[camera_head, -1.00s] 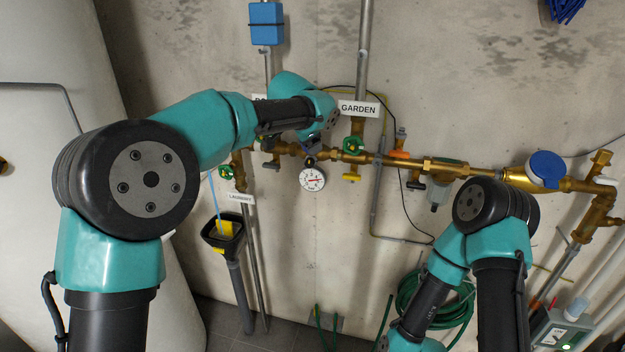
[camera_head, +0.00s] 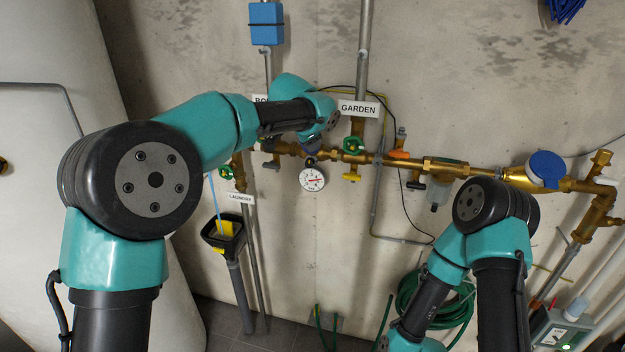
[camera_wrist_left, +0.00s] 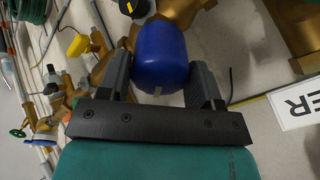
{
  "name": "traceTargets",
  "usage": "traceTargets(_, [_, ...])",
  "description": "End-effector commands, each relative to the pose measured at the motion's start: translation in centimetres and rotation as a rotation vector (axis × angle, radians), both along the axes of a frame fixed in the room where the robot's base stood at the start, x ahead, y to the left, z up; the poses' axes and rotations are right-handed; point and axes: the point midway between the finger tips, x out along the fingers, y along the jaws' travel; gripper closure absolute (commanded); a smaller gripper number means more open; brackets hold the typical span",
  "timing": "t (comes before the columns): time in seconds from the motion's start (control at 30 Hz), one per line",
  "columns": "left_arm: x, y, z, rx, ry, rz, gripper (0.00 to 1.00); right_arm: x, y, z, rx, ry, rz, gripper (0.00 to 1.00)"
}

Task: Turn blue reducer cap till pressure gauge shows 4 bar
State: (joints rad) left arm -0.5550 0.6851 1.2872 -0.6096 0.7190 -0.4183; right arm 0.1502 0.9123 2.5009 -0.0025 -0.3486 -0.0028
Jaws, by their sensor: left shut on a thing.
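The blue reducer cap (camera_wrist_left: 162,52) sits on the brass pipework in the left wrist view. My left gripper (camera_wrist_left: 162,80) has one finger on each side of it and is shut on it. In the head view the cap and the left fingers are hidden behind my left wrist. The round white pressure gauge (camera_head: 312,180) hangs just below the brass pipe, under that wrist. Its red needle is visible, but the scale is too small to read. My right arm shows at the lower right; its gripper is out of view.
The brass manifold (camera_head: 480,170) runs across the wall with green (camera_head: 353,146) and yellow (camera_head: 352,177) handles. A GARDEN sign (camera_head: 358,108) is close to my left wrist. A black funnel drain (camera_head: 222,235) stands at lower left; a green hose (camera_head: 407,290) hangs near my right arm.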

Motion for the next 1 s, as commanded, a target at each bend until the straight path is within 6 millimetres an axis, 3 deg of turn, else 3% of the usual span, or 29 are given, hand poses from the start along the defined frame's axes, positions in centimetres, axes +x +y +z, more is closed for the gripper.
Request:
traceTargets(0.5, [0.00, 0.00, 0.02, -0.230, 0.079, 0.290, 0.66, 0.00, 0.00, 0.00, 0.000, 0.000, 0.000, 0.57])
traceTargets(1.0, [-0.01, 0.00, 0.03, -0.289, 0.099, 0.365, 0.66, 0.00, 0.00, 0.00, 0.000, 0.000, 0.000, 0.57])
